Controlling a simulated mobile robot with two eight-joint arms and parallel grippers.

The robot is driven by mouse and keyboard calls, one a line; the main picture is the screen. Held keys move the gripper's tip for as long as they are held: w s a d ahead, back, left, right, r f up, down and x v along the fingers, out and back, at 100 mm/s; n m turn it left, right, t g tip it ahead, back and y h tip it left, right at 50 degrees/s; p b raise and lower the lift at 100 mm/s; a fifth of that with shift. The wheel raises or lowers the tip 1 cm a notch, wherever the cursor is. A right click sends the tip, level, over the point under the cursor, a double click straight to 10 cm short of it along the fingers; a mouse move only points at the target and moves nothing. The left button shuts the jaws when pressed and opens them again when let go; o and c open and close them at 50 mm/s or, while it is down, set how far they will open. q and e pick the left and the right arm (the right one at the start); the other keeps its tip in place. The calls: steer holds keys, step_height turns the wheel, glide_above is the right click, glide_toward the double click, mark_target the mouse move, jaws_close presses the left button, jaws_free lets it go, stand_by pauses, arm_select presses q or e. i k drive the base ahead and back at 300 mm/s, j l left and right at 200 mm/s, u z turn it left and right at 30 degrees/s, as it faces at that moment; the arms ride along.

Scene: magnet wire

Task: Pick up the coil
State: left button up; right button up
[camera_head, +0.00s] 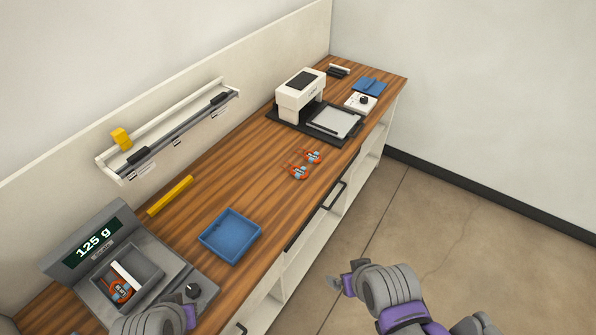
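One orange-red coil (121,290) with a pale label lies in the grey tray of the scale (183,275), partly under a white strip (126,274). Two more orange-red coils with blue-grey bands lie side by side on the wooden counter, a nearer one (299,172) and a farther one (313,157). My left gripper (191,317) is at the bottom edge, in front of the scale, mostly cut off or hidden by its own arm. My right gripper (336,284) is over the floor, right of the counter, away from the coils. Neither gripper's opening can be made out.
The scale display (95,242) reads 125 g. An empty blue tray (230,236) sits between the scale and the two coils. A yellow bar (170,195) lies near the wall rack (170,130). A white machine (301,94) stands farther back. The wood around the two coils is clear.

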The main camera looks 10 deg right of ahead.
mark_target(312, 158)
steer(key=u, duration=1.45)
steer(key=l+z, duration=0.15)
steer(key=z, duration=1.8)
steer(key=i+l+u, duration=0.4)
steer(key=l+u, duration=0.25)
steer(key=i+l+u, duration=0.15)
steer(key=l+u, duration=0.15)
